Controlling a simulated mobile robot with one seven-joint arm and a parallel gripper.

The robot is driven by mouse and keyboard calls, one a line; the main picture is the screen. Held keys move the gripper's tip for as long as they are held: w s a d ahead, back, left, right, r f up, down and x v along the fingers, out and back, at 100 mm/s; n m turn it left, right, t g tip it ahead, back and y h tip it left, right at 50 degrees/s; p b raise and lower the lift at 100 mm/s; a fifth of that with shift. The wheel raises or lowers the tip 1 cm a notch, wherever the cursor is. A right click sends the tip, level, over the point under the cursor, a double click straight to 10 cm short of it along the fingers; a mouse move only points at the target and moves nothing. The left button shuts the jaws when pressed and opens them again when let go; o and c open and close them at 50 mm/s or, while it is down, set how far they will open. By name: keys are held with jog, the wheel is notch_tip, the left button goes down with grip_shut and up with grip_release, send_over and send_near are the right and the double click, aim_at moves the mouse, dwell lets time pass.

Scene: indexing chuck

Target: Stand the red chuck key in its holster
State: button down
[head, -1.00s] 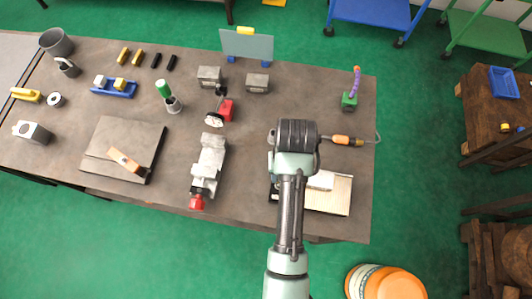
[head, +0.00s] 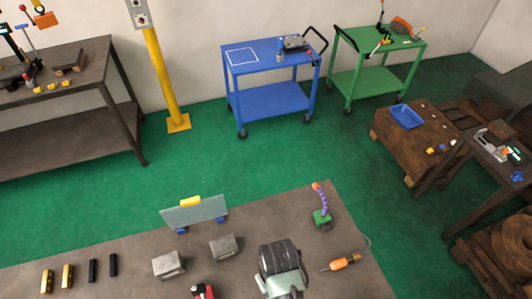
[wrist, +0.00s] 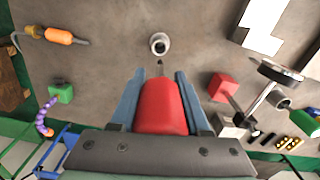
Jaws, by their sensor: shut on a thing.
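The red chuck key (wrist: 162,108) is between the fingers of my gripper (wrist: 159,78) in the wrist view. Its red handle fills the gap, and a short dark tip sticks out beyond it. A small round grey metal socket with a dark hole, which looks like the holster (wrist: 160,44), stands on the bench just past the tip. The tip appears apart from the hole; the height between them is hard to judge. In the head view my wrist covers the key and this socket.
A red block (wrist: 222,87) with a dial on an arm stands to the right in the wrist view. A green-handled tool (wrist: 301,122) is farther right. An orange-handled tool (head: 340,264) and a green base with a purple hose (head: 321,217) are near the bench's right end.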

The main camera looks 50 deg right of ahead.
jog(key=shift+s+r, duration=0.1)
jog(key=shift+s, duration=0.2)
jog(key=shift+w+f+b, duration=0.1)
jog(key=shift+f+b, duration=1.75)
jog(key=shift+f, duration=1.1)
jog(key=shift+p, duration=0.65)
jog(key=shift+f+b, duration=2.05)
jog(key=shift+f, duration=0.9)
jog(key=shift+c, duration=1.5)
grip_release()
